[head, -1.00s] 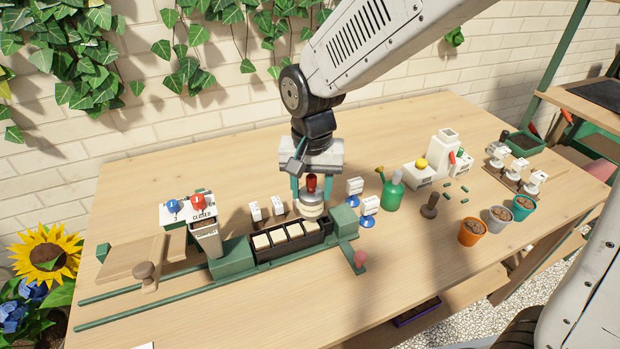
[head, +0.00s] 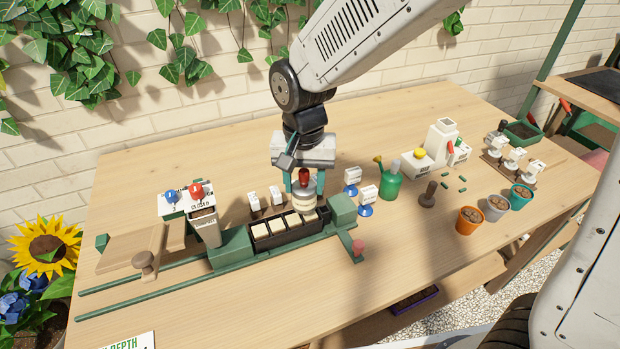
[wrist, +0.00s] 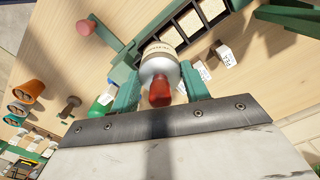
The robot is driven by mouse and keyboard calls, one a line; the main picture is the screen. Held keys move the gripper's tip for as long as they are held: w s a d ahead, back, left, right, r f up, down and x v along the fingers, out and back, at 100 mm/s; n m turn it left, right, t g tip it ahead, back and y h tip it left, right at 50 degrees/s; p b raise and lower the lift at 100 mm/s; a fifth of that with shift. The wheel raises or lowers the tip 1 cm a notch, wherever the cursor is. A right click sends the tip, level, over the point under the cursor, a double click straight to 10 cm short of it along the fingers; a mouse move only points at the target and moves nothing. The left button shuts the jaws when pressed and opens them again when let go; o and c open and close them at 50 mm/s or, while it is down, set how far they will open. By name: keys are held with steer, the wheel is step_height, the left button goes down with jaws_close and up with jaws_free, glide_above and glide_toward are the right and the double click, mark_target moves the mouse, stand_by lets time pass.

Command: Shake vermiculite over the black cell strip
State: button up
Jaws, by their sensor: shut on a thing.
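My gripper (head: 304,190) is shut on a cream shaker jar (head: 305,203) with a grey shoulder and a red top. In the wrist view the jar (wrist: 160,62) sits between the two green fingers. The black cell strip (head: 262,243) lies in the green rail frame. Its cells hold pale cream fill. The jar is over the strip's right end and hides the cells there. In the wrist view part of the strip (wrist: 184,52) shows just beyond the jar. I cannot tell whether grains are falling.
A hopper (head: 206,228) marked CLOSED stands left of the strip. White labels (head: 254,201) stand behind it and blue-based tags (head: 367,196) to its right. A green watering can (head: 391,184), a dark stamp (head: 427,196) and several pots (head: 470,220) stand further right. The front tabletop is mostly clear.

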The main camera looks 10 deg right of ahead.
steer(key=shift+w+d, duration=0.15)
steer(key=shift+d, duration=0.45)
steer(key=shift+w+d, duration=0.15)
steer(key=shift+d, duration=0.4)
steer(key=shift+s+a, duration=0.15)
steer(key=shift+a, duration=0.45)
steer(key=shift+s+a, duration=0.15)
steer(key=shift+a, duration=0.4)
steer(key=shift+w+d, duration=0.15)
steer(key=shift+d, duration=0.45)
steer(key=shift+w+d, duration=0.15)
steer(key=shift+d, duration=0.4)
steer(key=shift+r, duration=2.5)
